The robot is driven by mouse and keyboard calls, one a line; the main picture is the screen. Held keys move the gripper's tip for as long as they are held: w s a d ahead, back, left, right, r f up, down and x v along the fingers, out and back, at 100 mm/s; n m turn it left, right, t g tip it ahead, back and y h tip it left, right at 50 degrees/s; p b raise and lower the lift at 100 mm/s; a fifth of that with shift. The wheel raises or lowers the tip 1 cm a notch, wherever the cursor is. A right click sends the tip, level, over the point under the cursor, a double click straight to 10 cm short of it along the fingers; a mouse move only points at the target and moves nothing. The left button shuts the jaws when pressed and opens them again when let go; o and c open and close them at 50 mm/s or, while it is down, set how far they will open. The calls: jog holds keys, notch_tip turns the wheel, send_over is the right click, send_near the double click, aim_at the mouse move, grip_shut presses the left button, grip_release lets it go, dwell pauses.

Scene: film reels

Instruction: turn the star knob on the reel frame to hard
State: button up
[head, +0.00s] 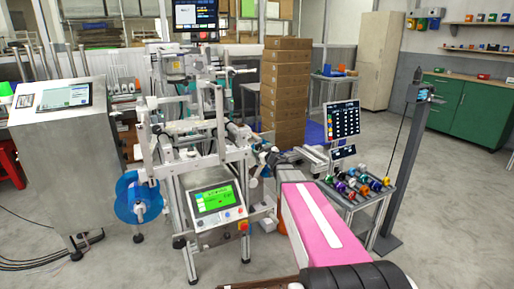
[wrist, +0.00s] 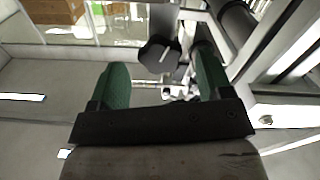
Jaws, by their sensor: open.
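The reel frame (head: 221,125) is a pale metal structure left of centre in the head view, with a blue reel (head: 128,196) low on its left side. In the wrist view, a dark rounded knob (wrist: 158,52) with a pale mark appears beyond and between my fingertips; it looks like the star knob, but its setting cannot be read. My gripper (wrist: 160,72) has two green fingers spread apart with nothing between them. The knob appears apart from both fingers. In the head view my gripper cannot be made out clearly against the frame's right side.
Pale metal rails (wrist: 285,55) of the structure run close by the right finger. A green-screened control panel (head: 214,199) stands at the frame's front. A small table (head: 372,200) with colourful items is to the right. Stacked brown boxes (head: 285,90) stand behind. Floor at far right is open.

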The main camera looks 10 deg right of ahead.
aim_at(259, 148)
jog(key=x, duration=0.5)
jog(key=shift+a, duration=0.1)
jog(key=c, duration=0.9)
jog(key=shift+m, duration=2.4)
jog(key=o, duration=0.9)
jog(key=v, duration=1)
jog(key=shift+s, duration=0.35)
